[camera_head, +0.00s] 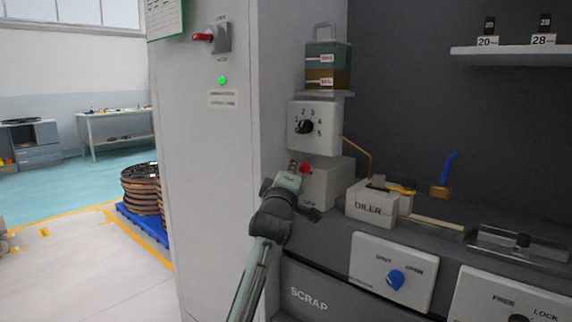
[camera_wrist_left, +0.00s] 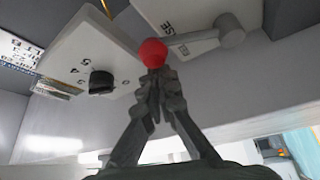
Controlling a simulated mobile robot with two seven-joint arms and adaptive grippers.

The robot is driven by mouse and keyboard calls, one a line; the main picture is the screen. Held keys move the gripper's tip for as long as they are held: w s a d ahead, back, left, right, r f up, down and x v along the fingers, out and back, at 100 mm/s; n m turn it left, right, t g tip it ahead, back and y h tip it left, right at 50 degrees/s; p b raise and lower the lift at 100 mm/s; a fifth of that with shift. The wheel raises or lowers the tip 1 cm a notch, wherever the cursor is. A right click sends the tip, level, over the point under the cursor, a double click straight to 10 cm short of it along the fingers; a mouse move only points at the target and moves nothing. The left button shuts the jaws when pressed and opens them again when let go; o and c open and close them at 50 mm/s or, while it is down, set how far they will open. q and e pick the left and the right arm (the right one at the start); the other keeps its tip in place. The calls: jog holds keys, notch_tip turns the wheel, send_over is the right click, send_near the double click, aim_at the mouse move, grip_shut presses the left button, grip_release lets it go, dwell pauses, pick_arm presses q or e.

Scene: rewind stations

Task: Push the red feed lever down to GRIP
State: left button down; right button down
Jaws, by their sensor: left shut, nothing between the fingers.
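The feed lever's red ball knob (camera_head: 305,168) shows beside a light grey box (camera_head: 325,185) on the machine's bench. In the left wrist view the red knob (camera_wrist_left: 153,53) sits on a grey arm (camera_wrist_left: 200,37) running to a round pivot (camera_wrist_left: 229,30). Partly readable lettering ending in "SE" lies near the lever. My left gripper (camera_head: 297,168) is shut and empty, its fingertips at the knob. In the left wrist view the fingertips (camera_wrist_left: 156,78) overlap the knob's edge; I cannot tell whether they touch. My arm hides part of the box. My right gripper is not in view.
A numbered dial (camera_head: 306,127) sits just above the lever, under an oil tank (camera_head: 327,65). The OILER block (camera_head: 372,203) stands to the right. A tall grey cabinet (camera_head: 205,200) with a red-handled switch (camera_head: 203,37) stands left. A blue knob (camera_head: 395,280) is lower right.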

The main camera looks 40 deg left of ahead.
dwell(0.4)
